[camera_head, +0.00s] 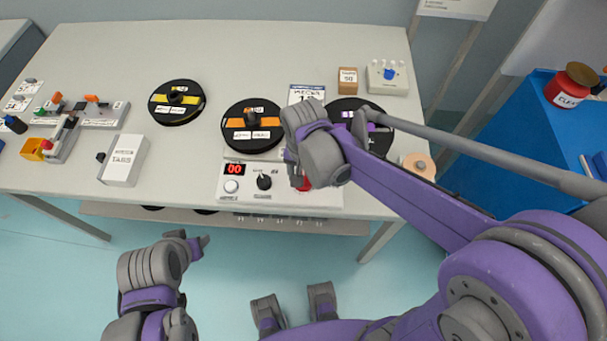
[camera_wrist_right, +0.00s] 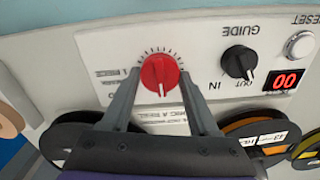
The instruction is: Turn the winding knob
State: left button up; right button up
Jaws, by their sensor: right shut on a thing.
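The red winding knob (camera_wrist_right: 160,74) stands on the front of a white control panel, inside a ring of tick marks. A white line on it points toward the bottom of the right wrist view. My right gripper (camera_wrist_right: 160,84) is shut on this knob, with one grey finger on each side. In the head view only a sliver of the red knob (camera_head: 303,185) shows under my right gripper. My left gripper (camera_head: 196,243) hangs empty in front of the table, and its finger gap is not clear.
The panel also has a black guide knob (camera_wrist_right: 238,62), a white reset button (camera_wrist_right: 299,44) and a red display (camera_wrist_right: 283,80) reading 00. Reels with yellow (camera_head: 178,101), orange (camera_head: 252,126) and purple (camera_wrist_right: 62,137) bands sit on the table. A tabs box (camera_head: 124,160) stands left.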

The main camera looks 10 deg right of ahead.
jog(key=n, duration=1)
jog(key=shift+a+n+b, duration=0.1)
jog(key=shift+n+b, duration=0.3)
dwell(0.5)
jog(key=o, duration=1.4)
jog(key=shift+r, duration=0.15)
notch_tip(320, 180, up, 11)
jog(key=shift+f+p, duration=0.2)
jog(key=shift+p, duration=0.45)
